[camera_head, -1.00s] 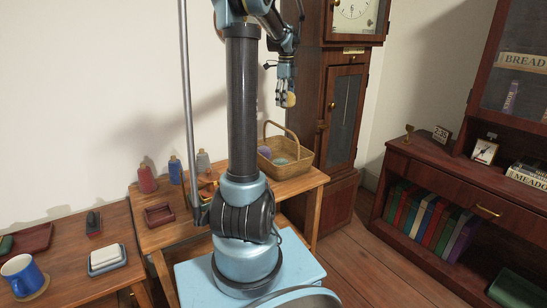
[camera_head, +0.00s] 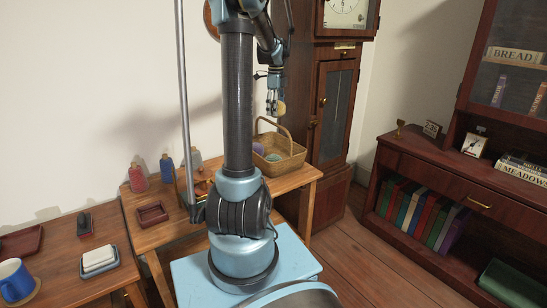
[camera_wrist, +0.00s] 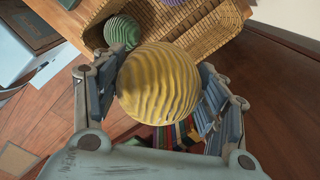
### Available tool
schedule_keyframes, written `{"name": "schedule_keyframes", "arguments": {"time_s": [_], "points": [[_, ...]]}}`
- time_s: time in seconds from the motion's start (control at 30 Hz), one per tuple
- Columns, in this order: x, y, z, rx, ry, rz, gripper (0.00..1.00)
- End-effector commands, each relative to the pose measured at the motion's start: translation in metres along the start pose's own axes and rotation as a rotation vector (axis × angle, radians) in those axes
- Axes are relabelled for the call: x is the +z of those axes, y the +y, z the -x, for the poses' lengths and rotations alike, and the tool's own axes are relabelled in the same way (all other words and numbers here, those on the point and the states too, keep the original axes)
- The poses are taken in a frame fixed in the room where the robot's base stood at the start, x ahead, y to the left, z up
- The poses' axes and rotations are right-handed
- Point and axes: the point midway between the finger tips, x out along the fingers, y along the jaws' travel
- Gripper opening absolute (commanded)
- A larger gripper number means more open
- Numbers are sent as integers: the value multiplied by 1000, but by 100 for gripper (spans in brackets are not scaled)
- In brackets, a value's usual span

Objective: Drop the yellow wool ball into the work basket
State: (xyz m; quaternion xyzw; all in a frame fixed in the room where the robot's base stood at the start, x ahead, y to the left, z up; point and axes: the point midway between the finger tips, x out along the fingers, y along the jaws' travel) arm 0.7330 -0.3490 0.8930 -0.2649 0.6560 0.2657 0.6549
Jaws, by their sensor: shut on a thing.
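The yellow wool ball (camera_wrist: 158,84) is held between the fingers of my gripper (camera_wrist: 160,95) in the wrist view. In the head view the ball (camera_head: 281,108) shows at the tip of my gripper (camera_head: 275,105), above the work basket. The work basket (camera_head: 288,164) is a woven tan basket with an arched handle, standing on the wooden table. It holds a green wool ball (camera_wrist: 122,32) and a purple one (camera_head: 258,149). In the wrist view the basket wall (camera_wrist: 205,38) lies beyond the yellow ball, which hides part of it.
The wooden table (camera_head: 297,182) also bears a dark red tray (camera_head: 152,214) and several bottles (camera_head: 138,177) at left. A tall clock (camera_head: 333,95) stands close behind the basket at right. A bookshelf cabinet (camera_head: 440,180) is farther right, with open floor between.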

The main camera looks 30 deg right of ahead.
Motion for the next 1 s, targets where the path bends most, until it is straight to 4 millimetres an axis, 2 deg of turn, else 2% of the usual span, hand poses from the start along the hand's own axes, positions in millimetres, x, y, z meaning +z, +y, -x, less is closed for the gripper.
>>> {"name": "schedule_keyframes", "arguments": {"time_s": [0.1,0.13,0.23,0.7,0.87,1.0], "points": [[0,0,0,0,0,0,42],[0,0,0,0,0,0,68],[0,0,0,0,0,0,90],[0,0,4,0,0,-1,90],[0,0,22,0,0,-1,90],[0,-1,47,0,0,-1,90]]}}
